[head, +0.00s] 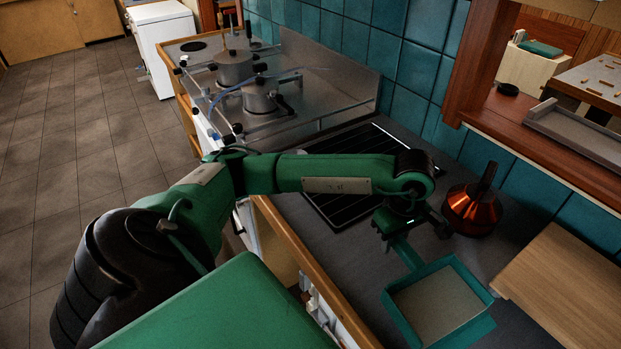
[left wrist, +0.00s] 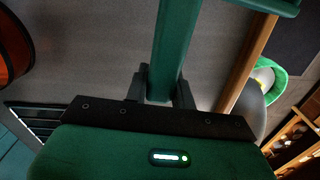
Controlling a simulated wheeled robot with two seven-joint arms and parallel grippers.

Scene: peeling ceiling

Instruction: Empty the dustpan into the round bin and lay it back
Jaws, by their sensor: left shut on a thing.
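A teal dustpan (head: 484,327) with a square, raised-rim pan and a beige inside shows at the lower right of the head view. My left gripper (head: 399,226) is shut on its handle, over the dark counter. In the left wrist view the two fingers (left wrist: 163,92) stand on either side of the teal handle (left wrist: 176,40). I cannot tell whether the pan touches the counter, and no loose debris is clear in it. A round thing with a green rim (left wrist: 272,80) shows past the counter edge in the left wrist view; it may be the bin. My right gripper is out of view.
A copper-red pot-like thing (head: 472,209) stands on the counter just right of the gripper. A wooden board (head: 565,285) lies at the right. A black grate (head: 335,213) lies behind my arm. A stove with pots (head: 234,68) is farther back. The floor at left is clear.

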